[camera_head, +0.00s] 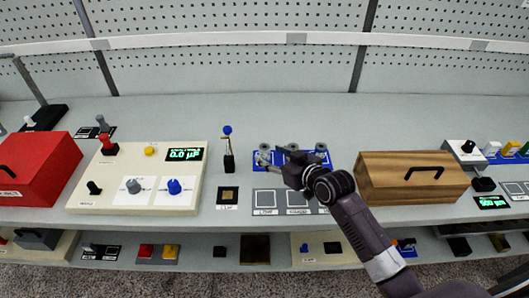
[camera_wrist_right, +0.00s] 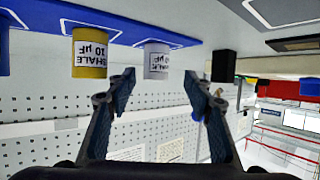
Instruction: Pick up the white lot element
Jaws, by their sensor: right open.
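The white lot element (camera_wrist_right: 157,62) is a short cylinder with a dark printed label, standing on the blue mat (camera_wrist_right: 120,30) in the wrist view, which looks upside down. In the head view, several round grey tops show on the blue mat (camera_head: 243,155), and the leftmost (camera_head: 264,147) appears to be the white element's. My right gripper (camera_wrist_right: 160,78) is open, its two fingers spread with the white element seen between and beyond their tips. Nothing is held. In the head view the right gripper (camera_head: 272,160) partly covers the mat's front. My left gripper is out of view.
A yellow lot element (camera_wrist_right: 90,52) stands beside the white one. A black lever stand with a blue knob (camera_head: 228,158) is left of the mat. A wooden box (camera_head: 412,178) stands at the right and a cream control panel (camera_head: 130,190) at the left.

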